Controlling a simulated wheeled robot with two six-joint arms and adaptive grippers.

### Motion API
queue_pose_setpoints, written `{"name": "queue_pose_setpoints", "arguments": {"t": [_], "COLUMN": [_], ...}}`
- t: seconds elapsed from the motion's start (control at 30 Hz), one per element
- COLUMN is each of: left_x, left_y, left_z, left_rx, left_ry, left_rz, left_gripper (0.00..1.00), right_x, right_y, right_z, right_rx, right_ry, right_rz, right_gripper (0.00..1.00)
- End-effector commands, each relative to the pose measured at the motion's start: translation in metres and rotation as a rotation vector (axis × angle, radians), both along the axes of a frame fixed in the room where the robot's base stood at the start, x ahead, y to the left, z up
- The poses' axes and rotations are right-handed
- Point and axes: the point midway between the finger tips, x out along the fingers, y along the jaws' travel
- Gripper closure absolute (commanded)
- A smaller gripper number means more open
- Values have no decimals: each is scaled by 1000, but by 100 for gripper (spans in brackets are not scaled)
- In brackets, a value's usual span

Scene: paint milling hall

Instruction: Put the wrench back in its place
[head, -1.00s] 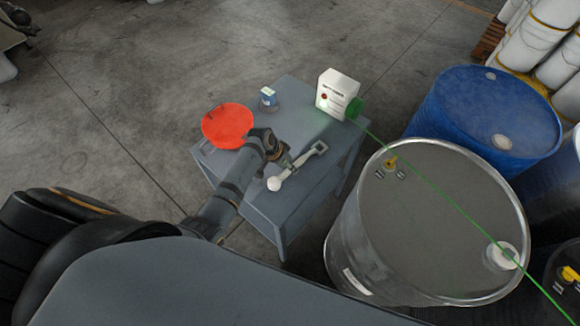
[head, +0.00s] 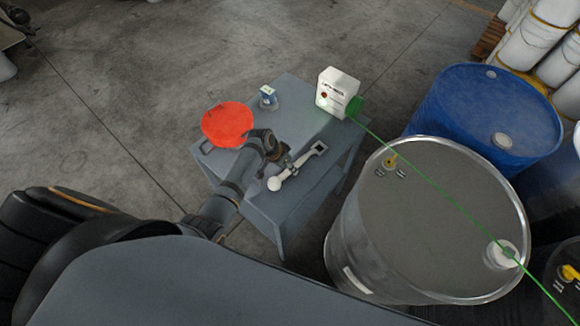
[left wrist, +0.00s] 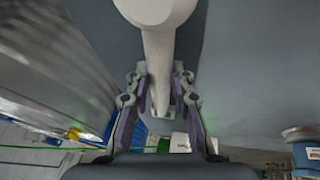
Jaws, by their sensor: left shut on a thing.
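The wrench (head: 300,167) is a pale tool with a rounded white end toward me and a squared head at the far right end. It is at the right part of the small grey table (head: 307,208). My left gripper (head: 283,163) is shut on the wrench's handle. In the left wrist view the wrench (left wrist: 158,55) runs between the two fingers of the gripper (left wrist: 160,105), rounded end at the top. I cannot tell whether it touches the tabletop or is just above it. My right gripper is not in view.
A red round dish (head: 228,124) and a small blue-labelled jar (head: 268,98) stand on the table. A blue drum (head: 485,110) stands behind.

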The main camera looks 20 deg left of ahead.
Motion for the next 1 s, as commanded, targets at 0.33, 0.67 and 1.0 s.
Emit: {"name": "queue_pose_setpoints", "arguments": {"t": [0.33, 0.67, 1.0], "left_x": [0, 0, -5], "left_y": [0, 0, 9], "left_z": [-4, -3, 18], "left_rx": [0, 0, 2], "left_ry": [-1, 0, -3], "left_rz": [0, 0, 1], "left_gripper": [100, 51, 51], "right_x": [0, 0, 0], "right_y": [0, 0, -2], "right_z": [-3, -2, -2], "right_rx": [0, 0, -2], "right_ry": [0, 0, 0], "right_rz": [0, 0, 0], "right_gripper": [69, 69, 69]}}
